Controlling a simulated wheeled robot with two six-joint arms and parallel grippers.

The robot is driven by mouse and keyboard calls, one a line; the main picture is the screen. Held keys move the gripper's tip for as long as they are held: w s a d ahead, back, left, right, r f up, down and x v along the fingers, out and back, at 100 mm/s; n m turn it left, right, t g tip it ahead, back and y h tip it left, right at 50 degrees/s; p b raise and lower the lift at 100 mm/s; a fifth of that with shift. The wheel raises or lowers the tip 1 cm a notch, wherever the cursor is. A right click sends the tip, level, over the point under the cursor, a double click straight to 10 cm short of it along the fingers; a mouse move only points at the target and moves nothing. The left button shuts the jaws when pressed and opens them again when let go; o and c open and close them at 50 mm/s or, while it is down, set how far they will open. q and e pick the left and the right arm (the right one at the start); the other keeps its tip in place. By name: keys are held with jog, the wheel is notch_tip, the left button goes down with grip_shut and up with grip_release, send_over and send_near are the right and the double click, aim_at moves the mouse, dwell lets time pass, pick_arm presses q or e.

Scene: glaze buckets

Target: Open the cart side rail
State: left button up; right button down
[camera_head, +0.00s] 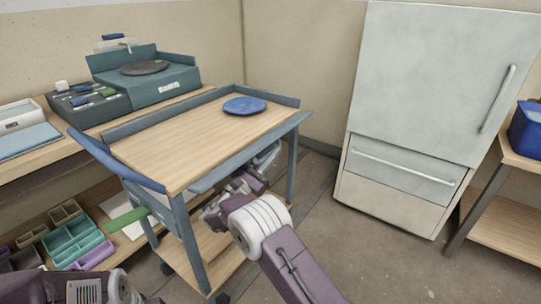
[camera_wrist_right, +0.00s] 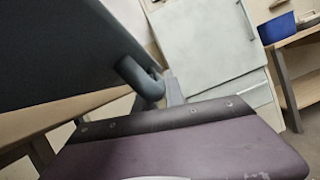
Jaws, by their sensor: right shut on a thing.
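The cart (camera_head: 165,145) has a wood top with blue-grey rails around it. The near-side rail (camera_head: 235,162) lies along the front edge, level with or below the top. My right gripper (camera_head: 264,160) reaches under that edge and is shut, apparently on the side rail; its fingertips are mostly hidden. In the right wrist view a dark panel (camera_wrist_right: 55,50) with a grey curved piece (camera_wrist_right: 140,80) is close in front of my gripper's purple body. My left arm shows only partly at the lower left; its fingers are out of frame.
A blue round plate (camera_head: 244,106) lies on the cart top. Trays (camera_head: 70,235) sit on the low shelf at left. A fridge (camera_head: 430,90) stands at right, with open floor in front.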

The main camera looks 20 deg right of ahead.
jog(key=shift+w+a+f+m+g+h+b, duration=0.1)
jog(key=shift+f+m+g+h+b, duration=0.2)
jog(key=shift+m, duration=0.4)
jog(key=shift+f+m+g, duration=0.1)
jog(key=shift+m+g, duration=0.3)
jog(key=shift+m, duration=0.3)
jog(key=c, duration=1.7)
grip_release()
jog(key=shift+r, duration=0.1)
